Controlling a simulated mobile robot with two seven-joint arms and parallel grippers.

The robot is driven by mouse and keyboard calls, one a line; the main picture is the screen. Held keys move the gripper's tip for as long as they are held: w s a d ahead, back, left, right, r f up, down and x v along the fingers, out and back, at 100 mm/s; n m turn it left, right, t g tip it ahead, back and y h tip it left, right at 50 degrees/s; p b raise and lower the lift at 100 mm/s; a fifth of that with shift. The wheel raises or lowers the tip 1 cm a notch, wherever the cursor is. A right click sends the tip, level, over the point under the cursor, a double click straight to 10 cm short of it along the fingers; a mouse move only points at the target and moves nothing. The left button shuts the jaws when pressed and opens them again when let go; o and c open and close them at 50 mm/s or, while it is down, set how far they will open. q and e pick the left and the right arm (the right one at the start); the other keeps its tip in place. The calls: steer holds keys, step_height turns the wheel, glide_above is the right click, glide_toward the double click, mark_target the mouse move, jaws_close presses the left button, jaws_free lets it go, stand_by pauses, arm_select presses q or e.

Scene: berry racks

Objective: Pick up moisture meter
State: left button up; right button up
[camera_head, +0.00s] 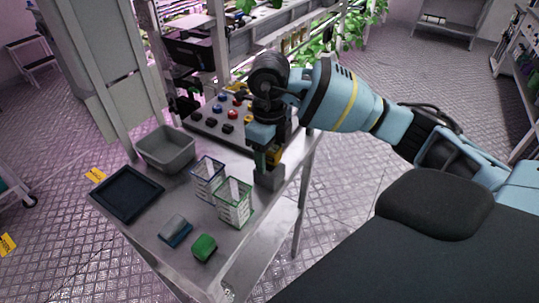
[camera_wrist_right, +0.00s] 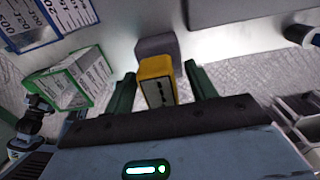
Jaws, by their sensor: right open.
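The moisture meter (camera_wrist_right: 157,82) is a yellow body with a pale face and dark marks. In the right wrist view it lies between the two green fingers of my right gripper (camera_wrist_right: 162,84), which is open with gaps visible beside the meter. A dark grey block (camera_wrist_right: 157,45) is just beyond the meter. In the head view my right gripper (camera_head: 266,147) is low over the right side of the table, above the grey block (camera_head: 270,179). Only a bit of the yellow meter (camera_head: 274,157) shows there, the rest hidden by the gripper. My left gripper is not in view.
A grey bin (camera_head: 167,150), black tray (camera_head: 127,194), green sponge-like block (camera_head: 204,247) and button panel (camera_head: 212,128) are also there.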

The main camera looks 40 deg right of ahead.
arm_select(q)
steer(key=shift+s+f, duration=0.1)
